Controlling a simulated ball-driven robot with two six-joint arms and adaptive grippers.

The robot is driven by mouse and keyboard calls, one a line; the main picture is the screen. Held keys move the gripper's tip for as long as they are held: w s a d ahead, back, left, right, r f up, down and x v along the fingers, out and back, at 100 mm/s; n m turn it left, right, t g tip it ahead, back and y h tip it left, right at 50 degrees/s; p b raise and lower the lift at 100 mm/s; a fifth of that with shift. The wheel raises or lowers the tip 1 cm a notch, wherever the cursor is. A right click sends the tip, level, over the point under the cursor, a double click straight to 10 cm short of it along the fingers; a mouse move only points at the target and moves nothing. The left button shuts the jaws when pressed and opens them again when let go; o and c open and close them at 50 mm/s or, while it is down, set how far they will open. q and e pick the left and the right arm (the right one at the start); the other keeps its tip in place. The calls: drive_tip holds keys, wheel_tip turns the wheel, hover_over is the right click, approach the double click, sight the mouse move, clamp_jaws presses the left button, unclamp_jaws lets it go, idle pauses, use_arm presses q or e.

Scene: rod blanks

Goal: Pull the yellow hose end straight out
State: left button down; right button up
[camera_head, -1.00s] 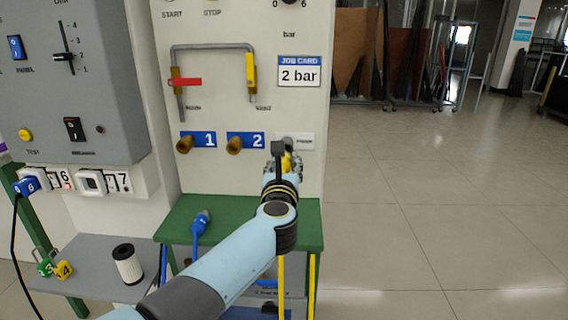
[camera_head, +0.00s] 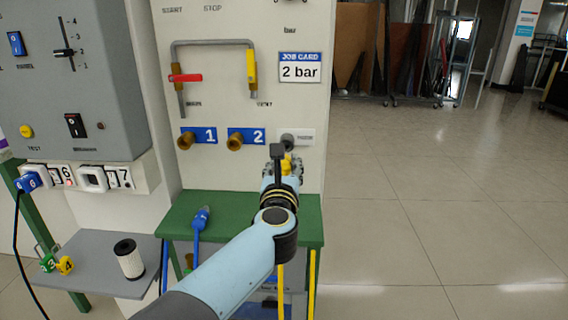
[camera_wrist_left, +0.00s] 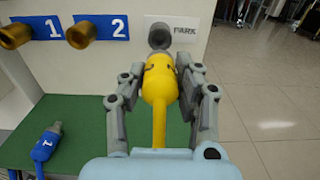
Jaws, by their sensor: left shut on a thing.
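The yellow hose end (camera_wrist_left: 160,82) is between the fingers of my left gripper (camera_wrist_left: 161,75), which is shut on it. Its yellow hose runs back towards the wrist camera. The grey PARK socket (camera_wrist_left: 159,37) on the panel is just beyond its front end; it also shows in the head view (camera_head: 288,141). In the wrist view the two overlap along the line of sight, so I cannot tell how wide any gap is. In the head view my left gripper (camera_head: 284,166) hides most of the hose end (camera_head: 287,163). My right gripper is out of view.
Brass ports 1 (camera_head: 187,140) and 2 (camera_head: 236,142) are left of the PARK socket. A blue hose end (camera_head: 202,217) rests on the green shelf (camera_head: 180,222) below. A white cylinder (camera_head: 130,262) stands on the grey shelf. The floor at right is clear.

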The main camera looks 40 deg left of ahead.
use_arm(q)
drive_tip(key=shift+v, duration=2.1)
